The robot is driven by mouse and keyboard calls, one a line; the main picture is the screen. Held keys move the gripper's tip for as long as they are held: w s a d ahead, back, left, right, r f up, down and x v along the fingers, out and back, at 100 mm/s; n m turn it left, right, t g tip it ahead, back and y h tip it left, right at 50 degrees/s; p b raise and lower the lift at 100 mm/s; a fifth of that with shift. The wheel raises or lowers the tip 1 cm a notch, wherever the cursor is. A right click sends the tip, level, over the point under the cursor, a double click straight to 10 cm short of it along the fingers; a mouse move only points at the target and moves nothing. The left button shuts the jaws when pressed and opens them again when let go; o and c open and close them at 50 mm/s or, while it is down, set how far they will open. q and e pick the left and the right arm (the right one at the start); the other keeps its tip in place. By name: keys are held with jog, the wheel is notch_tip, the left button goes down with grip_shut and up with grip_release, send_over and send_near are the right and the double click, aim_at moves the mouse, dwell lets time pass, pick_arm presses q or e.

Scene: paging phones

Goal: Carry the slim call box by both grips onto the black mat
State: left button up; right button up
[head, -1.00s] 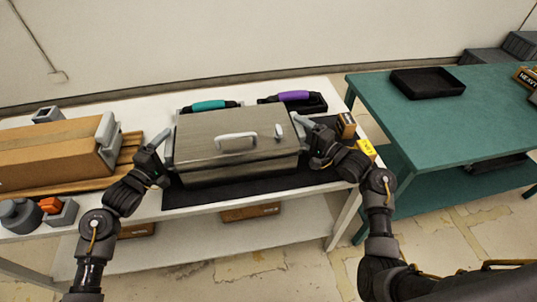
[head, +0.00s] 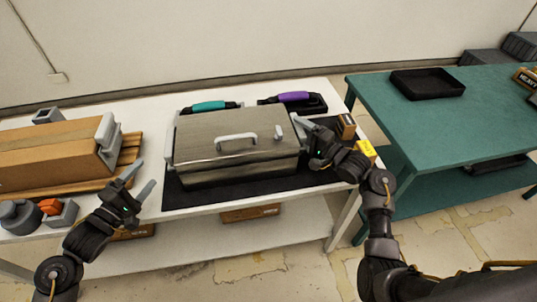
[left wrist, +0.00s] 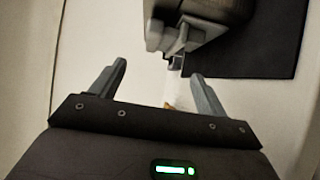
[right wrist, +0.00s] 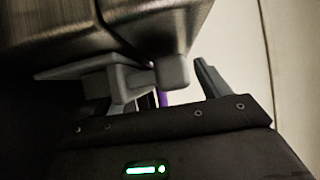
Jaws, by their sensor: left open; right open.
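The slim call box (head: 235,150), a grey-brown streaked case with a pale handle on its lid, sits on the black mat (head: 240,189). Its left grip (head: 169,146) shows on its left side; its right grip (head: 296,130) is partly hidden by my right gripper. My left gripper (head: 143,179) is open and empty, in front and left of the box, apart from the left grip. In the left wrist view that grip (left wrist: 165,38) is beyond the fingertips. My right gripper (head: 306,137) is open at the right grip, which lies between its fingers in the right wrist view (right wrist: 172,78).
A cardboard-coloured box (head: 50,155) with a grey grip stands on a wooden pallet at left. Teal-handled (head: 208,106) and purple-handled (head: 293,97) items lie behind the call box. Small boxes (head: 347,126) stand at right. A green table (head: 450,120) holds a black tray (head: 428,84).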

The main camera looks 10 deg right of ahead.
jog(key=v, duration=1.2)
pick_arm(q)
jog(key=shift+s, duration=0.1)
